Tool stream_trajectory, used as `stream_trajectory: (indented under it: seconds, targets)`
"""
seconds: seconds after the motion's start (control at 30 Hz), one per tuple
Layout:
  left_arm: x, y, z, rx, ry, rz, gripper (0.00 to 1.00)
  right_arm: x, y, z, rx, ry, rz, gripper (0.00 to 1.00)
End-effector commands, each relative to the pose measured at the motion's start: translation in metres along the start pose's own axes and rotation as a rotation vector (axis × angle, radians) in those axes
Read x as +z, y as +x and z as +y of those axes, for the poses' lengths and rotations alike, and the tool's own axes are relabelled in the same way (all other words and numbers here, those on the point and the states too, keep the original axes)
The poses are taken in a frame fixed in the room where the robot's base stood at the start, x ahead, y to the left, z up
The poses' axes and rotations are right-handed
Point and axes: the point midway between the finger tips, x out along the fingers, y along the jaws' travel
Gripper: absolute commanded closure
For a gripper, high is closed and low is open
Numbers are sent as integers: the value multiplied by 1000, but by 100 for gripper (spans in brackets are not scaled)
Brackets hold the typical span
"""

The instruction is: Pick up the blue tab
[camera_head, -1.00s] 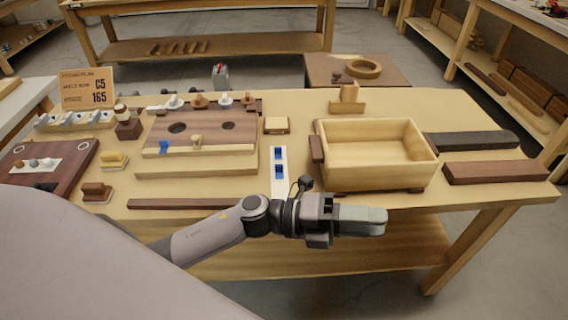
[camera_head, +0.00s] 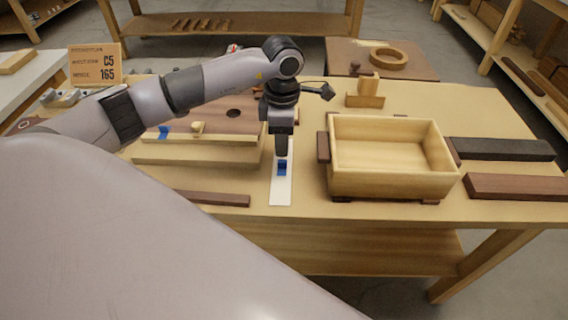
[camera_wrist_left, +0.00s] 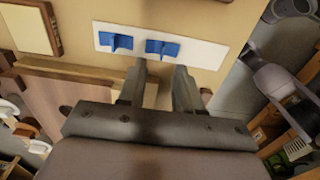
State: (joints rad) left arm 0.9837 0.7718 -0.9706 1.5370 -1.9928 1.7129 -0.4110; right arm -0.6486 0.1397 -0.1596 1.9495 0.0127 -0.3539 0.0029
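Two blue tabs stand on a white strip (camera_head: 281,192); the wrist view shows both, a left tab (camera_wrist_left: 115,41) and a right tab (camera_wrist_left: 162,48). In the head view the nearer blue tab (camera_head: 282,167) shows just below my left gripper (camera_head: 281,153), and the farther one is hidden behind it. My left gripper points down above the strip. In the wrist view its two fingers (camera_wrist_left: 160,68) are apart with nothing between them, their tips close to the right tab. Another blue tab (camera_head: 164,131) sits on the wooden board fixture at left.
A wooden box (camera_head: 390,185) stands right of the strip. The wooden board fixture (camera_head: 195,155) is close on the left, with a dark bar (camera_head: 210,198) in front. Dark planks (camera_head: 515,187) lie at far right. The bench front near the strip is clear.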

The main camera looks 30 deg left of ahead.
Motion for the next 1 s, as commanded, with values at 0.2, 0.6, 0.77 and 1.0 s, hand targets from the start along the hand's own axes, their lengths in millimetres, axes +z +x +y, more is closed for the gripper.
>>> stream_trajectory:
  seconds: [0.2,0.6,0.77,1.0]
  targets:
    - [-1,30,-3,-5,-1,0,66,-7,-5,0,0,0,0,50]
    - [0,56,-3,-2,0,-4,66,-7,-5,0,0,0,-1,50]
    - [0,56,-3,-2,0,-5,98,-7,-5,0,0,0,-1,50]
    - [0,55,-3,-2,0,-5,100,-7,-6,0,0,0,-1,50]
